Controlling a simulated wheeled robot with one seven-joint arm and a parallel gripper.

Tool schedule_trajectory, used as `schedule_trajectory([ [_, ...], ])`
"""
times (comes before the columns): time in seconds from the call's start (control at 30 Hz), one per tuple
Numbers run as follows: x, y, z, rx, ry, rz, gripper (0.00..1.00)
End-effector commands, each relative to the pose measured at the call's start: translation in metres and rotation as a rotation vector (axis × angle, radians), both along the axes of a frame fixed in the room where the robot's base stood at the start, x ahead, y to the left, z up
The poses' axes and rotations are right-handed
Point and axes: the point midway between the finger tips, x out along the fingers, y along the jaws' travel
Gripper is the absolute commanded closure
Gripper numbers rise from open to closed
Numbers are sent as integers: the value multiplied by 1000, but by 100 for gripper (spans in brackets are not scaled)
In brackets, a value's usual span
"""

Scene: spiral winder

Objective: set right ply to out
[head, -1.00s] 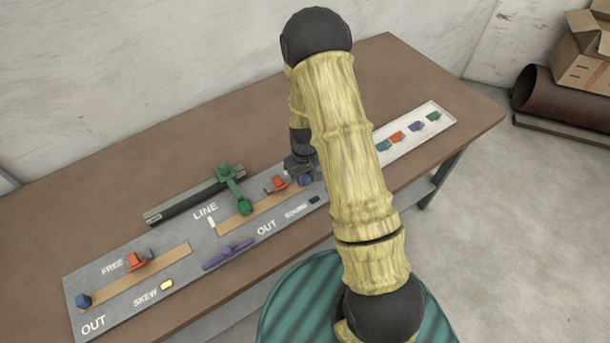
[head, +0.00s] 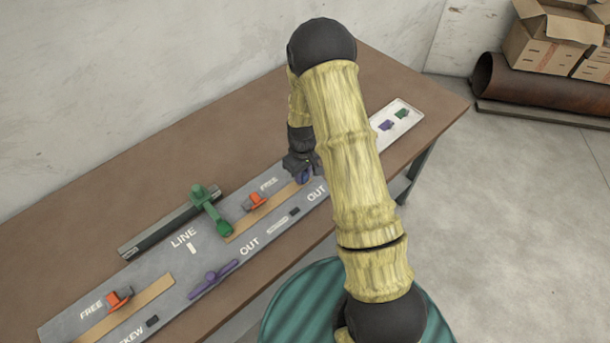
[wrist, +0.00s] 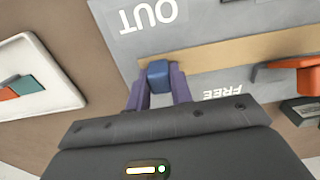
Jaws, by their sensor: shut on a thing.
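The right tan strip (head: 272,218) runs across the grey panel (head: 70,323) between a FREE label and an OUT label (head: 317,190). A blue knob (wrist: 159,74) sits at the OUT end of this strip. My gripper (wrist: 159,88) is shut on it, with one purple finger on each side. In the head view my gripper (head: 304,174) partly hides the knob.
A green lever (head: 210,210) and dark bar (head: 170,222) stand behind the panel. A purple handle (head: 213,279) lies in front. A white tray (head: 402,117) of small coloured pieces is at right.

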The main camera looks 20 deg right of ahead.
Motion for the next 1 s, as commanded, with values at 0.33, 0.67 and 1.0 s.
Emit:
schedule_trajectory([
  [0.33, 3, -6, 2, -5, -7, -2, 68],
  [0.67, 2, -3, 1, -4, -4, 0, 56],
  [1.0, 2, -3, 29, -3, -7, -1, 56],
])
